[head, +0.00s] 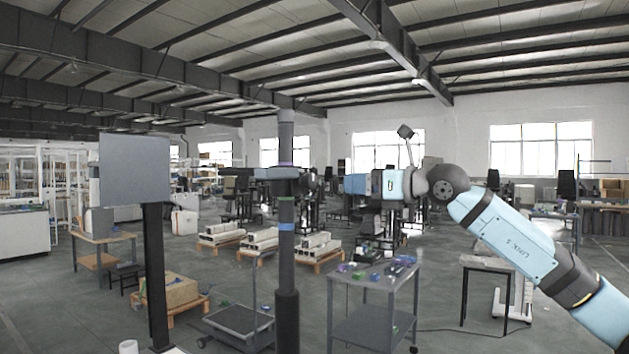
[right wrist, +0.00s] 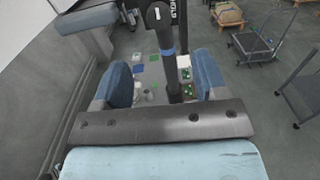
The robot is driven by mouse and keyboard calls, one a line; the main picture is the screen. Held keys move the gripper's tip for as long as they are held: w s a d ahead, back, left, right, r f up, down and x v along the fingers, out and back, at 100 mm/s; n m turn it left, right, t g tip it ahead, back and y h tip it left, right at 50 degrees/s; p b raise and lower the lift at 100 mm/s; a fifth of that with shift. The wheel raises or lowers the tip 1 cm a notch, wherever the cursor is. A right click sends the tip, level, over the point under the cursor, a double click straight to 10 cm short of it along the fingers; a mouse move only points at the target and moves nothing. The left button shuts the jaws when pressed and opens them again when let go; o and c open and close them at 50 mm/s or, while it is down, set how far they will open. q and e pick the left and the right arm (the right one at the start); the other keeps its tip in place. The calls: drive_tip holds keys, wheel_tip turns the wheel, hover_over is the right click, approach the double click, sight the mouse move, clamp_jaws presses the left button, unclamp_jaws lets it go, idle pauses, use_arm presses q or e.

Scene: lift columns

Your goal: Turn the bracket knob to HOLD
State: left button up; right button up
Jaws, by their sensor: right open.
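A dark upright column (head: 287,255) stands in the middle of the head view, with coloured bands and a dark bracket (head: 268,173) at mid-height. My right gripper (head: 346,184) is level with the bracket, to the right of the column and apart from it, pointing left. In the right wrist view its two blue fingers are spread, empty, with the column (right wrist: 173,80) showing beyond the gap. At the top there, a dark bracket part with a small white mark (right wrist: 157,13) and partly cut-off white lettering shows; I cannot make out the knob's setting. My left gripper is out of view.
A grey cart (head: 350,290) with small coloured items stands right of the column's foot. A flat trolley (head: 237,325) is to its left. A grey panel on a black post (head: 135,170) stands nearer at the left. The space between gripper and column looks clear.

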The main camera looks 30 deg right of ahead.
sight(313, 182)
drive_tip(key=p+x, duration=0.3)
drive_tip(key=x, duration=0.8)
drive_tip(key=shift+a+r+p, duration=0.1)
drive_tip(key=shift+r+p, duration=0.05)
drive_tip(key=shift+p, duration=0.2)
drive_tip(key=shift+w+a, duration=0.1)
drive_tip(key=shift+w, duration=0.25)
drive_tip(key=shift+c, duration=0.2)
drive_tip(key=c, duration=0.9)
